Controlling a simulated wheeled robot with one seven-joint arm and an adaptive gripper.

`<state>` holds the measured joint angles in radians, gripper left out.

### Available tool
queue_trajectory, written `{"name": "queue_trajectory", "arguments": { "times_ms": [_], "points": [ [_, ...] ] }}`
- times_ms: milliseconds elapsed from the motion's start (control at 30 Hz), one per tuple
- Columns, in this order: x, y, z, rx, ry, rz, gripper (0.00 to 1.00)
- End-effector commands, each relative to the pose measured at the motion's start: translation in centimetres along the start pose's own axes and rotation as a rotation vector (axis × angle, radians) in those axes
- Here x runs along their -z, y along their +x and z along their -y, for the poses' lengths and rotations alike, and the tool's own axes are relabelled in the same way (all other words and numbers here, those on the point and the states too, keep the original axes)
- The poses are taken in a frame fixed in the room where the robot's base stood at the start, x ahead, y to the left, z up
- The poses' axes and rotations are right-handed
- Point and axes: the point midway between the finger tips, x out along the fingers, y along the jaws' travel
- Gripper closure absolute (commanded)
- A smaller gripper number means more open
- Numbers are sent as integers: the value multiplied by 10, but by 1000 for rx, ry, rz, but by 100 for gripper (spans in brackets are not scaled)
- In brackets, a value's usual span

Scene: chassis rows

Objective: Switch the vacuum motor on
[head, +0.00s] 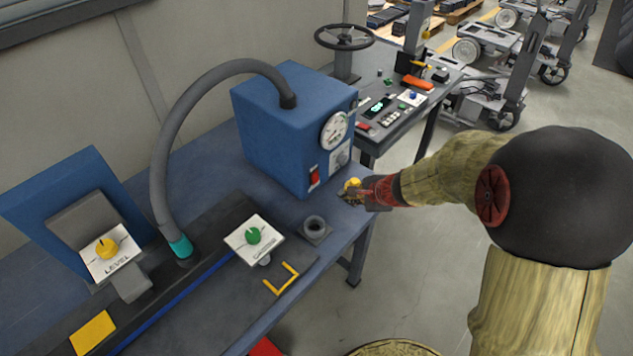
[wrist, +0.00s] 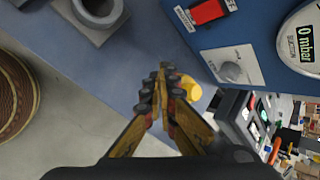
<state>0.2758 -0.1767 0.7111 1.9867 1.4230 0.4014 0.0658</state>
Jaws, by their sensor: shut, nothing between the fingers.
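The vacuum motor unit is a blue box (head: 275,130) on the blue bench, with a grey hose from its top. Its red switch (head: 314,177) is low on the front face and shows at the top of the wrist view (wrist: 207,11). A round gauge (head: 334,130) sits on the same box and reads 0 mbar in the wrist view (wrist: 303,40). My gripper (head: 347,196) is in front of the box, right of the switch in the head view. Its fingers (wrist: 158,88) are together, empty and apart from the switch. The switch's exact position is unclear.
A small yellow round thing (wrist: 190,88) is beside my fingertips. A grey ring holder (head: 314,227) stands on the bench near the box. A white plate with a grey knob (wrist: 230,68) is beside the switch. A green knob plate (head: 254,237) stands further left.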

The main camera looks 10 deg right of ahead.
Motion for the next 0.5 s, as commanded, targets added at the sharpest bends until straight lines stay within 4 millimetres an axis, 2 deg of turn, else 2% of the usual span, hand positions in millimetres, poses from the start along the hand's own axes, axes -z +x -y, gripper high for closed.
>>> {"name": "queue_trajectory", "arguments": {
  "times_ms": [500],
  "points": [
    [-31, 41, 30, -2, -3, 2, 100]
  ]
}}
